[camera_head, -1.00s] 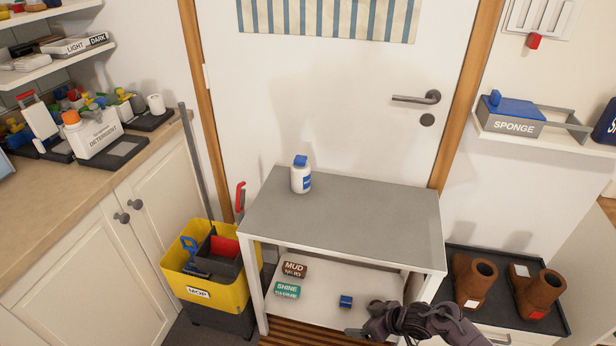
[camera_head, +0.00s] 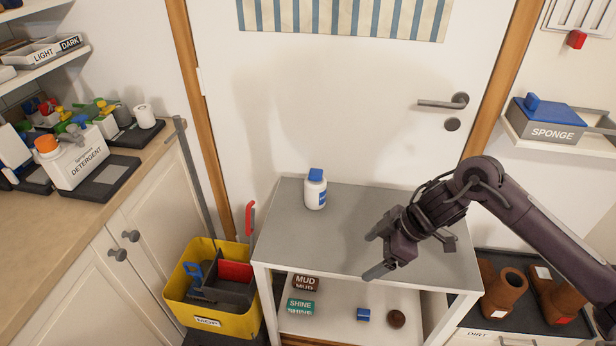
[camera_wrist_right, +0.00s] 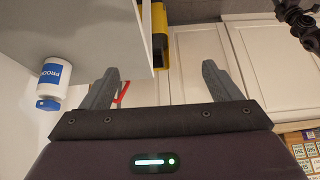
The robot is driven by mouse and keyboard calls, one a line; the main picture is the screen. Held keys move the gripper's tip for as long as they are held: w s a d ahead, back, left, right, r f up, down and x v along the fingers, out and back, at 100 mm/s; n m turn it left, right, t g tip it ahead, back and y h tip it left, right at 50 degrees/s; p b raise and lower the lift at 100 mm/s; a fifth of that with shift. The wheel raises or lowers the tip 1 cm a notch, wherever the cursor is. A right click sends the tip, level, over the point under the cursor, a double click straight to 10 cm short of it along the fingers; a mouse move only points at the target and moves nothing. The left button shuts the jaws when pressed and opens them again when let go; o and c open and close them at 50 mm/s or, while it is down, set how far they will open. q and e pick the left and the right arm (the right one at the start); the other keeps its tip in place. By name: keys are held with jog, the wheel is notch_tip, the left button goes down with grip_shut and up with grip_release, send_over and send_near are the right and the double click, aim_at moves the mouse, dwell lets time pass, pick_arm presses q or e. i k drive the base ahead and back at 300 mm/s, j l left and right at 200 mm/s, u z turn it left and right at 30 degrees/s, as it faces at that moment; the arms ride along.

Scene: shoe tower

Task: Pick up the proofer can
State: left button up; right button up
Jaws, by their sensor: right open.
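The proofer can (camera_head: 315,190) is a white bottle with a blue cap and a blue label. It stands upright on the grey top of the small table (camera_head: 350,240), toward its back left. In the right wrist view the can (camera_wrist_right: 54,82) shows at the left edge, outside the jaws, with part of the word on its label readable. My right gripper (camera_head: 374,254) is open and empty above the table's front part, to the right of the can and apart from it. Its two fingers (camera_wrist_right: 160,82) show in the right wrist view with nothing between them. My left gripper is out of view.
The lower shelf holds MUD (camera_head: 306,283) and SHINE (camera_head: 301,306) boxes, a blue block (camera_head: 363,315) and a brown ball (camera_head: 397,319). A yellow mop bucket (camera_head: 222,318) stands left of the table. Brown boots (camera_head: 505,290) stand right. The tabletop around the can is clear.

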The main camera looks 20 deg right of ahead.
aim_at(314, 191)
jog(key=i, duration=1.05)
